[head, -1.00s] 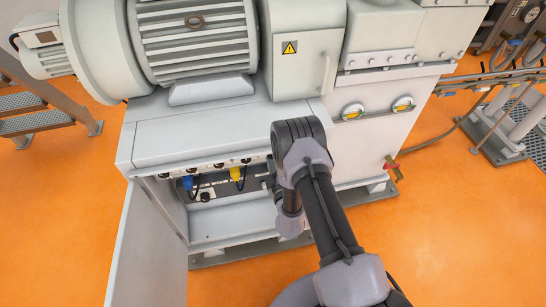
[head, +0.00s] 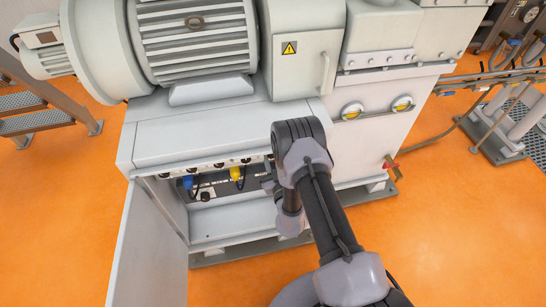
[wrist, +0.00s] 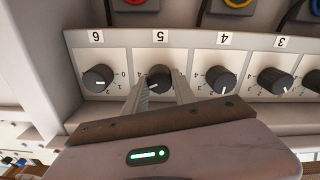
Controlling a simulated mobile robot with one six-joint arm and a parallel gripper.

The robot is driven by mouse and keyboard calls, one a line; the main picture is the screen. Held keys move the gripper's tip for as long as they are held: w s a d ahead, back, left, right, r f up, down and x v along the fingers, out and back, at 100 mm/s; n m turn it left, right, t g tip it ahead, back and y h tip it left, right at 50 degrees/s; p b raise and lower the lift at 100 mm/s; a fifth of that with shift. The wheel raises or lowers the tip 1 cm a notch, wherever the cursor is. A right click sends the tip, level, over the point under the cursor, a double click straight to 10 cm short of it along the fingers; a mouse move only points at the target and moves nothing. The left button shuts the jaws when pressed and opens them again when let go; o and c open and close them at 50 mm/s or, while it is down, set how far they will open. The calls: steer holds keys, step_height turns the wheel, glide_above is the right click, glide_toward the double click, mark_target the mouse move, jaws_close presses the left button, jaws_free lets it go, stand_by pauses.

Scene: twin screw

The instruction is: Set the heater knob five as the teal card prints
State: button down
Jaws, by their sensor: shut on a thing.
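Heater knob five (wrist: 159,76) is a dark round knob on a white plate below a label 5, which shows upside down in the wrist view. My gripper (wrist: 160,82) is shut on this knob, one finger on each side of it. The fingers cover parts of its printed scale. A short white mark shows on the knob's lower left, but I cannot read its setting. In the head view my arm hides the gripper and this knob. I see no teal card in either view.
Knob six (wrist: 98,78) is close on the left, and knob four (wrist: 221,79) and knob three (wrist: 274,81) are on the right. In the head view the open cabinet door (head: 150,245) stands left of the bay, with blue (head: 188,182) and yellow (head: 235,173) plugs inside.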

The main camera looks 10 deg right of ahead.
steer(key=m, duration=0.4)
steer(key=shift+w+r+m, duration=0.1)
steer(key=shift+r+m, duration=0.05)
steer(key=shift+m, duration=0.25)
stand_by(0.4)
steer(key=c, duration=1)
jaws_free()
steer(key=shift+d, duration=0.1)
